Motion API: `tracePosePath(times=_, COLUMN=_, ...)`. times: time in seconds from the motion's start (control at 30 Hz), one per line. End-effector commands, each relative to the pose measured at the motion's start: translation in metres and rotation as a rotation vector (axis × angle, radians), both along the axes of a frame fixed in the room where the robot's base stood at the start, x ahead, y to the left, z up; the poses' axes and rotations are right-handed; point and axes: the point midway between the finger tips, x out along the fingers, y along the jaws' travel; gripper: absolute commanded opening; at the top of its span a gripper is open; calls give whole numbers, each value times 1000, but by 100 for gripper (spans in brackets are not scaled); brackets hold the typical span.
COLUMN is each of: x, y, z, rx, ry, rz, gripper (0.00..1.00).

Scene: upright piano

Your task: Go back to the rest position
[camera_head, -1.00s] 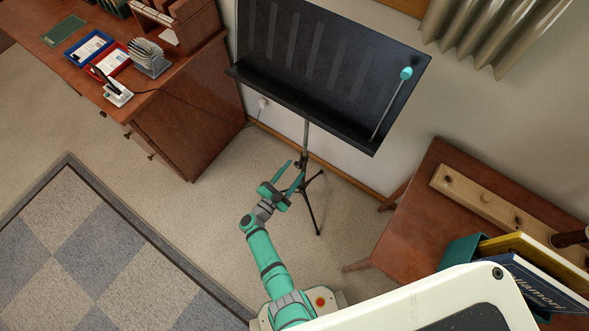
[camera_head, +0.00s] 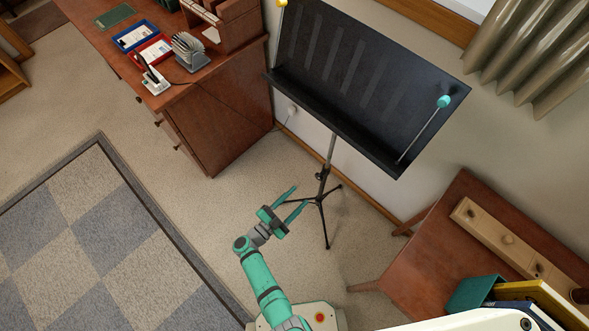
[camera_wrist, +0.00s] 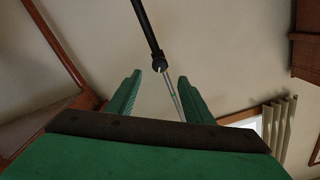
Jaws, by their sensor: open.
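My gripper (camera_head: 294,202) is open and empty in the head view, at the end of my green arm, low in front of a black music stand (camera_head: 350,85). Its two green fingers also show apart in the wrist view (camera_wrist: 155,95), with the stand's pole (camera_wrist: 148,28) beyond them. The stand's tripod foot (camera_head: 321,202) is just right of the fingers in the head view. I cannot tell the exact gap between them. A stick with a turquoise ball end (camera_head: 443,101) leans on the right part of the stand.
A wooden desk (camera_head: 222,115) with trays (camera_head: 134,36) stands at the left. A wooden table (camera_head: 437,244) with a peg rail and books is at the right. A checkered rug (camera_head: 90,235) lies on the left; the floor between rug and stand is clear.

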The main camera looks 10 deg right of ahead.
Motion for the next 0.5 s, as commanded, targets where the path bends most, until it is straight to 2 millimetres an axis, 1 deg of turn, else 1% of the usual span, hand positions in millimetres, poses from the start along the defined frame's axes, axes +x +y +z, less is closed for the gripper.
tracePosePath(times=0.3, x=-2, y=0, z=1, rx=-1, ry=-3, rz=9, gripper=47)
tracePosePath(times=0.43, x=-14, y=0, z=7, rx=-2, ry=-23, rz=64, gripper=47)
tracePosePath(times=0.5, x=-25, y=1, z=16, rx=-6, ry=-43, rz=117, gripper=47)
